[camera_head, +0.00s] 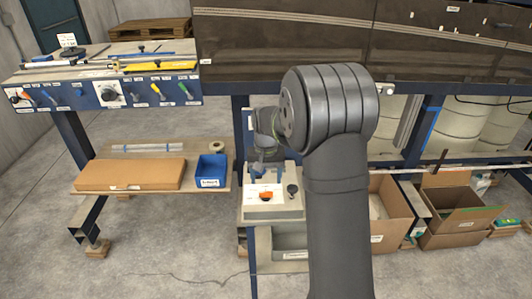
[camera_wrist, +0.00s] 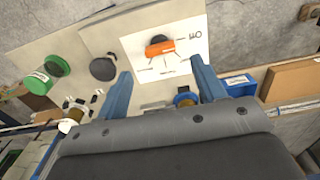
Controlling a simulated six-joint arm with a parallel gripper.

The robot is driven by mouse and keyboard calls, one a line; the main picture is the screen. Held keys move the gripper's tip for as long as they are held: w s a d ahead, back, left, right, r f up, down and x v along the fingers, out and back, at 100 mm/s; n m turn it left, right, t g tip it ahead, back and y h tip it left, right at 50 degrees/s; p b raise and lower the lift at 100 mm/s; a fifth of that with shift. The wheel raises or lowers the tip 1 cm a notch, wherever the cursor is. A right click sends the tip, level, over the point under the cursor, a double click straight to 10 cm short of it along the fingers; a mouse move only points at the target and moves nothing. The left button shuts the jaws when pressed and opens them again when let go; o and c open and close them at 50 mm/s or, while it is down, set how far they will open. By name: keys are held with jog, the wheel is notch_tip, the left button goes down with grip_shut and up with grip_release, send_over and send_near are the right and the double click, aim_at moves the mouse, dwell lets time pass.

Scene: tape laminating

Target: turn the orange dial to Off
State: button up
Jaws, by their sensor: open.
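The orange dial (camera_wrist: 160,48) sits on a white label plate (camera_wrist: 189,62) on a light panel. In the wrist view it lies just beyond my gripper (camera_wrist: 160,80), between the lines of its two blue fingers. The fingers are apart with nothing between them, and they do not touch the dial. A printed word, which seems to read Off upside down, is right of the dial in that view. In the head view the orange dial (camera_head: 266,195) is on top of a grey box, below my arm.
A black knob (camera_wrist: 103,69) is beside the dial plate, and a green-rimmed round part (camera_wrist: 57,66) is farther left. A blue bin (camera_head: 211,170) and flat cardboard box (camera_head: 132,174) lie on the shelf left of the panel. Open cartons (camera_head: 455,212) stand on the right.

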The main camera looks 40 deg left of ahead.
aim_at(266, 195)
notch_tip(266, 195, up, 12)
jog(key=shift+f, duration=0.25)
dwell(0.5)
notch_tip(266, 195, down, 18)
jog(key=shift+r, duration=0.25)
dwell(0.5)
